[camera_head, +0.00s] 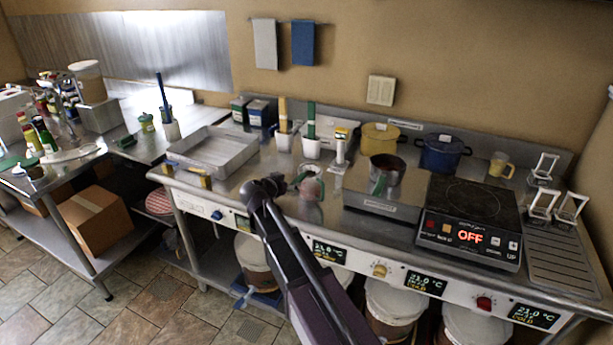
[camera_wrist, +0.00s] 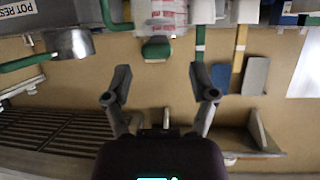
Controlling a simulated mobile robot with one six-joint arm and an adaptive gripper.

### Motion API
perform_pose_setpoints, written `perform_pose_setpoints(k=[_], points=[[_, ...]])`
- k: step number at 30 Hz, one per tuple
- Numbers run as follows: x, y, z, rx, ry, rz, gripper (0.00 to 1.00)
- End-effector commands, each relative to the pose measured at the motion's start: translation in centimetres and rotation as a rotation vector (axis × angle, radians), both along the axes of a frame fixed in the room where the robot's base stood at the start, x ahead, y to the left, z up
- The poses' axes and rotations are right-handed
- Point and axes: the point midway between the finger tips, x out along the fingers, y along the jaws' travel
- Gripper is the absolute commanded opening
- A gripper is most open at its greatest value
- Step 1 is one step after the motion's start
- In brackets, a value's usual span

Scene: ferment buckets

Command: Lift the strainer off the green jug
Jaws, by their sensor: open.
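The green jug (camera_head: 311,189) stands on the steel counter near its front edge in the head view. It looks clear with pinkish marks and a green handle; a similar see-through body with red marks (camera_wrist: 160,14) shows at the top of the wrist view. The strainer (camera_head: 303,175) seems to be at the jug's top, but its outline is too small to make out. My gripper (camera_head: 266,187) is left of the jug, apart from it. In the wrist view my gripper (camera_wrist: 161,80) has its two fingers spread with nothing between them.
Right of the jug, a saucepan (camera_head: 387,168) with a green handle stands on a steel box labelled as a pot rest. White holders (camera_head: 311,148) with upright tools stand behind the jug. A steel tray (camera_head: 214,152) lies left. An induction hob (camera_head: 470,215) is further right.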

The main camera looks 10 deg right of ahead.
Motion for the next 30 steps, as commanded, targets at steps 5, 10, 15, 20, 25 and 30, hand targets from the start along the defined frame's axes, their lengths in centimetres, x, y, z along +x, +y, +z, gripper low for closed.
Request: perform_pose_setpoints(k=[5,10,15,20,25,30], points=[[0.8,-0.7,-0.7,0.0,0.0,-0.001,0.74],[2.2,-2.0,-1.5,0.0,0.0,-0.002,0.74],[3.3,-2.9,-2.1,0.0,0.0,-0.001,0.74],[3.5,-3.2,-2.1,0.0,0.0,-0.001,0.74],[3.5,-3.2,-2.0,0.0,0.0,0.0,0.74],[3.5,-3.1,-2.0,0.0,0.0,0.0,0.74]])
